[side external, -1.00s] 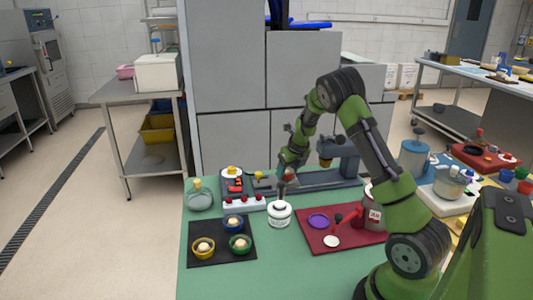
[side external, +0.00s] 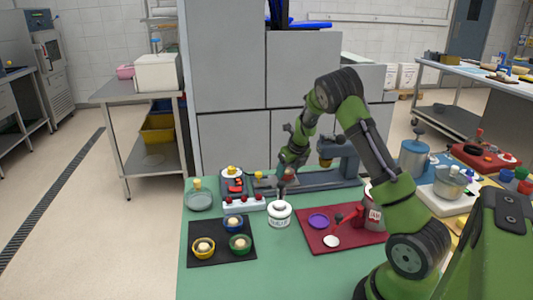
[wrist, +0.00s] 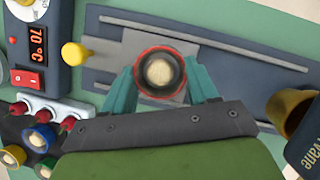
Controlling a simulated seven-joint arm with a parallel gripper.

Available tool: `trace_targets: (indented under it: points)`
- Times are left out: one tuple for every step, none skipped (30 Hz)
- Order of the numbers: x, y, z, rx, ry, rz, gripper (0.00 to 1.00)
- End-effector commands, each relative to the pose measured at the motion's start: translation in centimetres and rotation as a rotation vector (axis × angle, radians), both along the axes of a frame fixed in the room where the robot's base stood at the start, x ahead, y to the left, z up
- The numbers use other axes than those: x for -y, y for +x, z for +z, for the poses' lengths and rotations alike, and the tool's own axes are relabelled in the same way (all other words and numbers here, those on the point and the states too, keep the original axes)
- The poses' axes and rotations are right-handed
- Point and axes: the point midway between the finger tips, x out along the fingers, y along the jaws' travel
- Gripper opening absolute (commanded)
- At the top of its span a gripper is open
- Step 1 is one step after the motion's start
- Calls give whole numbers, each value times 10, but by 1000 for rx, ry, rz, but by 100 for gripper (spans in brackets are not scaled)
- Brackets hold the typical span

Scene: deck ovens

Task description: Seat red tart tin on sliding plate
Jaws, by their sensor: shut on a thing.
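The red tart tin (wrist: 160,73) shows in the wrist view as a dark round cup with a red rim and a pale dough ball in it. My gripper (wrist: 160,80) is shut on it, with one teal finger on each side. The tin is over the grey sliding plate (wrist: 122,60), which has a yellow knob (wrist: 74,53) at its left end. I cannot tell whether the tin touches the plate. In the side view my gripper (side external: 285,184) is low over the plate's rail, and the tin is mostly hidden.
A heater box (wrist: 28,52) with a display and red switch is left of the plate. A blue-grey press (side external: 338,148) stands right along the rail. A white jar (side external: 279,214) is close in front. A black mat (side external: 220,256) holds several filled tins.

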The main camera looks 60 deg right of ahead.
Motion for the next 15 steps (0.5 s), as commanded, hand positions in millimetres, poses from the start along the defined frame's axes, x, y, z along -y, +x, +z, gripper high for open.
trace_targets:
  points:
    - [0,0,0,1,-1,0,28]
    - [0,0,0,1,-1,0,28]
    - [0,0,0,1,-1,0,28]
    - [0,0,0,1,-1,0,28]
    - [0,0,0,1,-1,0,28]
    - [0,0,-1,0,-1,0,28]
    - [0,0,-1,0,-1,0,28]
    - [0,0,-2,0,-1,0,28]
    - [0,0,-3,0,-1,0,28]
    - [0,0,-3,0,-1,1,28]
    - [1,0,-4,0,-1,1,28]
    - [1,0,-5,0,-1,1,28]
    - [1,0,-5,0,-1,1,28]
    - [1,0,-6,0,-1,1,28]
    - [1,0,-7,0,-2,1,28]
